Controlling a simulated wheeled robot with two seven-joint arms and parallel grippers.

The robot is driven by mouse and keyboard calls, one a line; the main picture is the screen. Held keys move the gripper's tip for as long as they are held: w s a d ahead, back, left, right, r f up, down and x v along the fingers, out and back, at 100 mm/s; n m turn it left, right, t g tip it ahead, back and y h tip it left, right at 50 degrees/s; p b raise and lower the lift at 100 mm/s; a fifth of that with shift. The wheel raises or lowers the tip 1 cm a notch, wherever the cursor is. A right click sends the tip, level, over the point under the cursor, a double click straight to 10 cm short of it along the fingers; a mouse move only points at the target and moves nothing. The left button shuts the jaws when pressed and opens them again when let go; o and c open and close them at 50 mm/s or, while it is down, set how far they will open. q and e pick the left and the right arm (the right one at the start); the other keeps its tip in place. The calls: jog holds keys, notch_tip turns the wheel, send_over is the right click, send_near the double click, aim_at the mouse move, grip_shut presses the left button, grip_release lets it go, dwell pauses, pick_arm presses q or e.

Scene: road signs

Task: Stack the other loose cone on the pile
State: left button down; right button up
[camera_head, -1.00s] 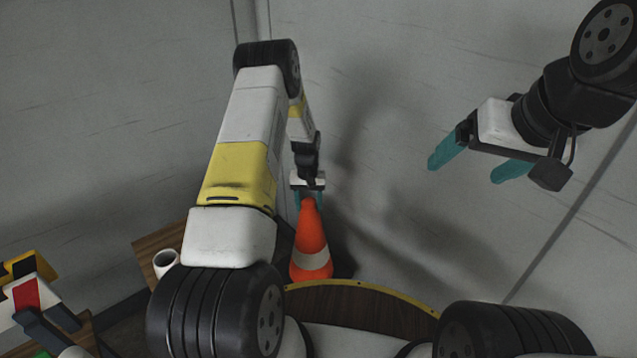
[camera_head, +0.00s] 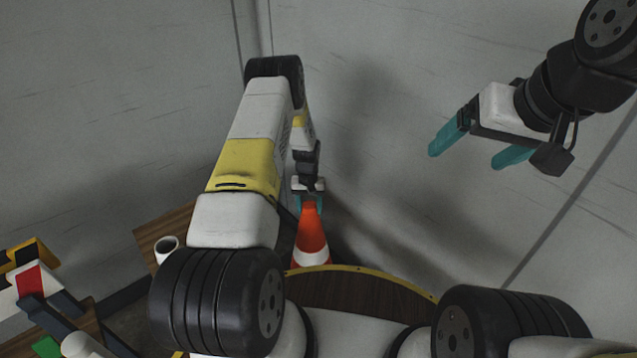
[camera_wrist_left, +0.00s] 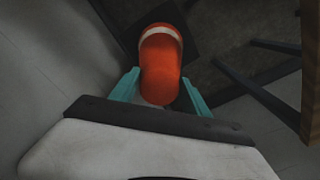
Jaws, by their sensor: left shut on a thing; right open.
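An orange cone (camera_head: 311,238) with a white band hangs tip-up from my left gripper (camera_head: 308,203) in the head view. The gripper's teal fingers are shut on the cone near its tip. The left wrist view also shows the cone (camera_wrist_left: 160,65) between the fingers of my left gripper (camera_wrist_left: 160,92). The cone's lower part is hidden behind the curved wooden edge in the head view. My right gripper (camera_head: 478,150) is open and empty at the upper right, in front of the grey wall. I cannot make out a pile of cones in these frames.
A white cup (camera_head: 167,247) stands on a wooden table (camera_head: 160,228) at the left. Red, yellow, black, white and green items (camera_head: 30,282) lie on another surface at the far left. Grey walls (camera_head: 400,60) are close behind both arms.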

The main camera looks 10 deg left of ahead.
aim_at(310, 225)
pick_arm(q)
jog(key=shift+w+f, duration=0.1)
jog(key=shift+f, duration=4.45)
jog(key=shift+s, duration=0.2)
jog(key=c, duration=0.6)
grip_release()
jog(key=shift+f, duration=0.1)
jog(key=shift+o, duration=0.8)
jog(key=shift+s, duration=0.1)
jog(key=shift+r, duration=3.85)
jog(key=shift+a, duration=0.1)
